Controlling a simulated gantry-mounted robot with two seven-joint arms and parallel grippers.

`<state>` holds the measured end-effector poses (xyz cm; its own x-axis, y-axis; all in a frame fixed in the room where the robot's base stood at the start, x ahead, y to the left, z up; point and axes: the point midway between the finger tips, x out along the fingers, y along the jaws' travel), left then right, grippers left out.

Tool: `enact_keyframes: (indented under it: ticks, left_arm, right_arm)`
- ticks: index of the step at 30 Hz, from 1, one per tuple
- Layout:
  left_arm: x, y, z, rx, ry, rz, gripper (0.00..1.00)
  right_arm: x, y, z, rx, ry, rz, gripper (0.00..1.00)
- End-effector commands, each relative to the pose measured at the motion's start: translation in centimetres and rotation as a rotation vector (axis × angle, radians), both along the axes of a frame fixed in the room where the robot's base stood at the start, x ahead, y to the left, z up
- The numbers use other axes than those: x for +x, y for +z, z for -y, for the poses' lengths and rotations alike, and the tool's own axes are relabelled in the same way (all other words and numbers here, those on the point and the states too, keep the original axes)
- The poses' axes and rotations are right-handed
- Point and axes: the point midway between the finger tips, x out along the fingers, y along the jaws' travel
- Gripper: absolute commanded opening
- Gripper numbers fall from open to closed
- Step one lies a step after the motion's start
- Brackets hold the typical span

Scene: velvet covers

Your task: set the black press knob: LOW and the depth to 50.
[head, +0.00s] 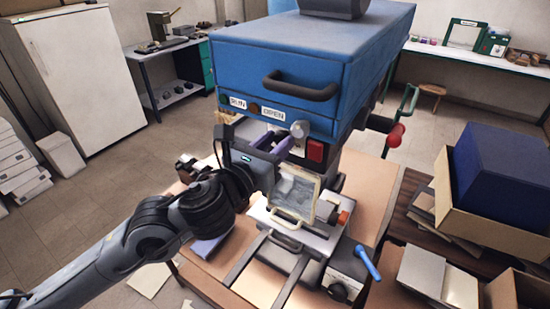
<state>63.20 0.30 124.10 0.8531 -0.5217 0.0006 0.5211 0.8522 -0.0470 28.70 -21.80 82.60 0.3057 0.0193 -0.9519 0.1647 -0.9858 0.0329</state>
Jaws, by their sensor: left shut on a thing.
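The blue press (300,60) stands in the middle of the head view, with RUN and OPEN labels on its front. A grey knob (299,129) sits at its lower front edge beside a red block (316,151). My left gripper (285,143) reaches up under this edge from the left. Its purplish fingers are shut at the grey knob; the exact contact is partly hidden. A black knob (339,292) is on a grey box at the lower right of the press; its setting is too small to read. No depth reading is legible. My right gripper is out of view.
A clear guard (299,188) stands just right of my left wrist. A blue lever (367,262) rises near the black knob, and an orange knob (343,217) is above it. Boxes (490,190) crowd the right. A white cabinet (85,75) stands at the left.

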Motion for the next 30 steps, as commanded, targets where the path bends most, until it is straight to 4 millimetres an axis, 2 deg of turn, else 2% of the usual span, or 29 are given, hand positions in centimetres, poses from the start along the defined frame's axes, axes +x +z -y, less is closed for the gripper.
enact_keyframes:
  ticks: [1, 9, 27, 28, 30]
  left_arm:
    - [0.0, -0.4, 0.0, 0.027, 0.001, 0.019, 0.05]
    - [0.0, -0.2, 0.0, 0.127, 0.001, 0.079, 0.05]
    - [0.0, 0.0, 0.0, 0.160, 0.000, 0.097, 0.05]
    - [0.0, 0.0, 0.0, 0.160, 0.000, 0.097, 0.39]
    - [0.0, 0.0, 0.0, 0.160, 0.000, 0.097, 0.49]
  right_arm:
    - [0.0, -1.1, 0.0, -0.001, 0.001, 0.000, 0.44]
    - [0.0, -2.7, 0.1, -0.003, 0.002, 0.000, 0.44]
    - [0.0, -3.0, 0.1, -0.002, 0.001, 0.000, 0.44]
    - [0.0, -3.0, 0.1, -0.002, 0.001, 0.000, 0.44]
    - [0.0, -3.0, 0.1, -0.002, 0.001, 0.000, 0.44]
